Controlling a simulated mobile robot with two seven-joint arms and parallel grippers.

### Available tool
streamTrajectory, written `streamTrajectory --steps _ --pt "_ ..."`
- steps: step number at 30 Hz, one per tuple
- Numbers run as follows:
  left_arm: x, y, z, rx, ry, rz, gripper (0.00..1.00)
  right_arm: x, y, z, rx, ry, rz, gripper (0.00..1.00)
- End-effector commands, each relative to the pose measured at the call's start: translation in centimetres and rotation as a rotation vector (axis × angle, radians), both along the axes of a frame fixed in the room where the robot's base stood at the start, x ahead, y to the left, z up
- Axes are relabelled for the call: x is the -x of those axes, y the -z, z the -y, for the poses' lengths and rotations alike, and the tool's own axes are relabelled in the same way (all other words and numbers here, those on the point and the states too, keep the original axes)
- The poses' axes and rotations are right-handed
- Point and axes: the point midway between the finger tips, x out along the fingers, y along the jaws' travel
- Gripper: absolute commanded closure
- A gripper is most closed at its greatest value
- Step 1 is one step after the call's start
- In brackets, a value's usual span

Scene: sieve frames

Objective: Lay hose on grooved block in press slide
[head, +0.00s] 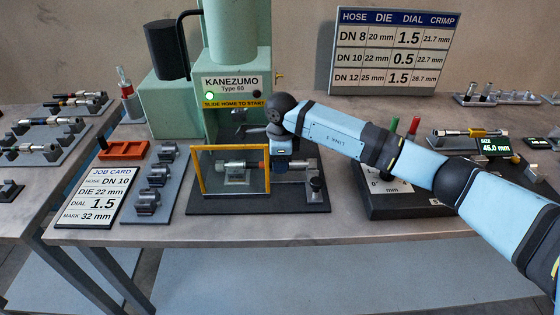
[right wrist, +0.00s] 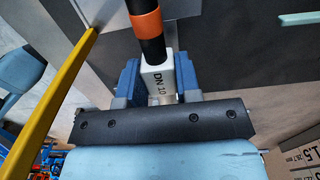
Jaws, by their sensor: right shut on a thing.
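The hose shows in the right wrist view as a black tube with an orange band (right wrist: 146,22) and a white collar marked DN 10 (right wrist: 157,80). My right gripper (right wrist: 158,75) is shut on that collar. In the head view my right gripper (head: 283,163) is low at the right side of the press slide (head: 290,196). The hose's silver end (head: 234,165) points left, over the grooved block (head: 237,177), behind the yellow-framed guard. I cannot tell whether it touches the block. My left gripper is not in view.
The green press (head: 235,60) stands behind, with a lit green lamp. The yellow frame (head: 196,172) is just left of my gripper. A dark post (head: 315,187) stands at the slide's right. A grey die rack (head: 150,190) and job card (head: 100,195) lie left.

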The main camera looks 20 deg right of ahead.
Motion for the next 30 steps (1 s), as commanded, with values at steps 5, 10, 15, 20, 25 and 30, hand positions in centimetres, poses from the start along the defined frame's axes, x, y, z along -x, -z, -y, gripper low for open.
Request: streamTrajectory --steps 5,10,15,20,25,30 --pt "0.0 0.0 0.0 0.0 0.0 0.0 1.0 0.0 -0.1 0.0 -0.001 0.0 0.001 0.39" --pt "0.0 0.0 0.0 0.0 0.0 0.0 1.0 0.0 0.0 0.0 -0.001 0.0 0.0 0.39" --pt "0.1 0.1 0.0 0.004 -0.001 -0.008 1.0 0.0 0.1 0.0 0.0 0.0 0.0 0.39" --pt "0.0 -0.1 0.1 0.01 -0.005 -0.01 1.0 -0.1 -2.3 0.0 -0.001 -0.001 0.004 0.39" --pt "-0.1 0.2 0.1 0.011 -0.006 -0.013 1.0 -0.1 -6.3 0.1 0.0 -0.001 0.006 0.39" --pt "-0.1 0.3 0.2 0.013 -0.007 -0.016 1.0 -0.1 -10.0 0.2 0.0 0.001 0.005 0.39"
